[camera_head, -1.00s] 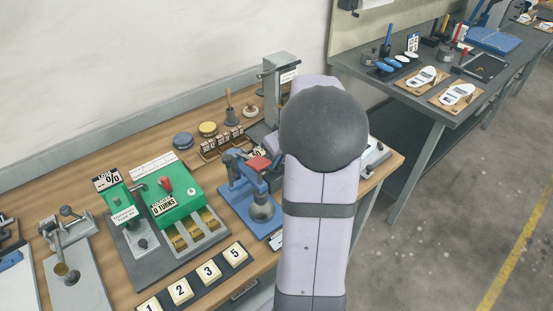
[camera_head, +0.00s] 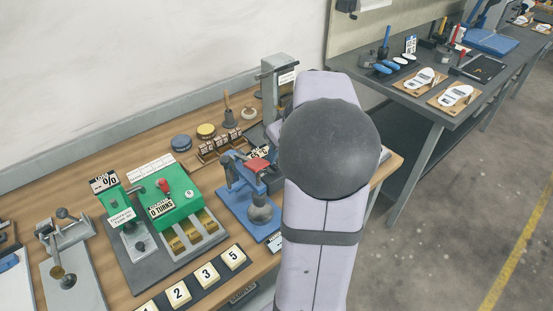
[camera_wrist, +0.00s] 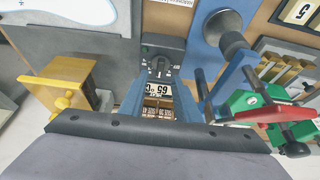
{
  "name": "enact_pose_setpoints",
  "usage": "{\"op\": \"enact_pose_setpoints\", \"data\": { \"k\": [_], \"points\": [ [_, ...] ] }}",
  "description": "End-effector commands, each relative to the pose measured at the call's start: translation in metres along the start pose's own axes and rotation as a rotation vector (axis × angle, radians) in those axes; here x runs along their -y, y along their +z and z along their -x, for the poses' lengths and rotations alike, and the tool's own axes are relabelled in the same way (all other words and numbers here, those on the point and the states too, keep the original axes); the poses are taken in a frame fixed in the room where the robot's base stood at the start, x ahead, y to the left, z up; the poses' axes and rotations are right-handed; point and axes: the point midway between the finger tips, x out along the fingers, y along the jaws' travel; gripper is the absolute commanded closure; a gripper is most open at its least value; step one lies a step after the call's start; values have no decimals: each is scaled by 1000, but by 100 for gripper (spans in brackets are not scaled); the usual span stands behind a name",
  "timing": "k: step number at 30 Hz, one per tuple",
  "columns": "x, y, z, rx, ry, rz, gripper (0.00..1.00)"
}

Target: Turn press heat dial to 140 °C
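In the wrist view, a dark box with a black dial (camera_wrist: 160,66) stands just beyond my gripper. A white display plate (camera_wrist: 158,89) near it shows dark characters that look like 65 and a C, upside down; I cannot read it surely. In the head view, my arm hides the gripper and the dial.
In the head view, a blue press (camera_head: 256,208) stands left of my arm, with a green machine (camera_head: 178,210) further left. Number tiles (camera_head: 207,273) lie at the bench front. In the wrist view, a yellow fixture (camera_wrist: 72,85) is at left and a red lever (camera_wrist: 272,114) at right.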

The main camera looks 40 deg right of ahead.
Motion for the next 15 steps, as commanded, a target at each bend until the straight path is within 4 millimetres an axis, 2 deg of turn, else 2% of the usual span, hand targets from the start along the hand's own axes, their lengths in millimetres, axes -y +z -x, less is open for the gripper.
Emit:
{"op": "enact_pose_setpoints", "data": {
  "k": [6, 15],
  "points": [
    [0, 0, 20, -1, 1, 1, 70],
    [0, 0, 24, 0, 0, 0, 70]
  ]
}}
